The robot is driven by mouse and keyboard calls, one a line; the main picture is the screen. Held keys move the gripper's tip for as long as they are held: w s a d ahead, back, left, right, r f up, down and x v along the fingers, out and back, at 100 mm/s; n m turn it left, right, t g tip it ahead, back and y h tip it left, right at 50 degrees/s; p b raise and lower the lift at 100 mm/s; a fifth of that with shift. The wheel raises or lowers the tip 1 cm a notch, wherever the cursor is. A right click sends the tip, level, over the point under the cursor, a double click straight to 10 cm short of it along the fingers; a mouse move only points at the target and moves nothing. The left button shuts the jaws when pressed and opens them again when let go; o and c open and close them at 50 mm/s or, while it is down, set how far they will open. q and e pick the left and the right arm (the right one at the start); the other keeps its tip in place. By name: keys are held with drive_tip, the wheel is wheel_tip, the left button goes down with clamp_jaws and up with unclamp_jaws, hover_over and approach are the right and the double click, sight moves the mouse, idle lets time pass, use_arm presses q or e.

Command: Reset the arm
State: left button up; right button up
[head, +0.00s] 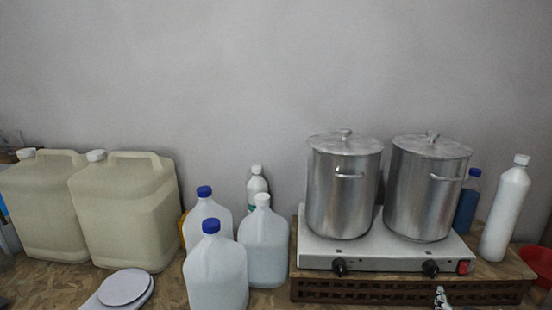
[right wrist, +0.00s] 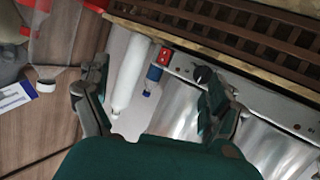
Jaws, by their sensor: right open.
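My right gripper (right wrist: 155,98) is open and empty in the right wrist view, with its two dark fingers spread apart. Beyond the fingers, that view shows the white bottle (right wrist: 132,72), a blue bottle (right wrist: 153,78) and the hot plate's red switch (right wrist: 165,56), all at a steep tilt. In the head view a small dark and white part (head: 440,298) shows at the bottom edge, in front of the hot plate; I cannot tell what it is. My left gripper is not in view.
Two metal pots (head: 344,190) (head: 427,190) stand on the hot plate (head: 385,248), on a slatted wooden crate (head: 400,291). Two beige drums (head: 45,210) (head: 125,215), several white jugs (head: 216,275) and a round scale (head: 125,288) are at left. A red bowl (head: 537,262) is at the right edge.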

drive_tip(key=s+a+f+n+g+y, duration=0.45)
drive_tip(key=s+a+f, duration=0.45)
drive_tip(key=s+a, duration=0.3)
drive_tip(key=s+a+f+n+g+y, duration=0.45)
drive_tip(key=s+a+f, duration=0.4)
drive_tip(key=s, duration=0.55)
drive_tip(key=s+f+b+x, duration=0.1)
drive_tip(key=s+b+x, duration=0.15)
drive_tip(key=x, duration=1.15)
drive_tip(key=s+b+x, duration=0.1)
drive_tip(key=s+x, duration=0.3)
drive_tip(key=x, duration=1)
use_arm(q)
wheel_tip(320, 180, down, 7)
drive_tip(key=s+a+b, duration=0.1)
drive_tip(key=b, duration=0.2)
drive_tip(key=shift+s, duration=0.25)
use_arm(e)
drive_tip(key=s+d+f+g, duration=0.1)
drive_tip(key=s+d+f, duration=0.1)
drive_tip(key=s+f, duration=1.5)
wheel_tip(320, 180, down, 4)
drive_tip(key=shift+s+r+g, duration=0.25)
drive_tip(key=shift+s+g, duration=0.05)
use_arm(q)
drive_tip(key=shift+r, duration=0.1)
use_arm(e)
drive_tip(key=shift+d, duration=0.1)
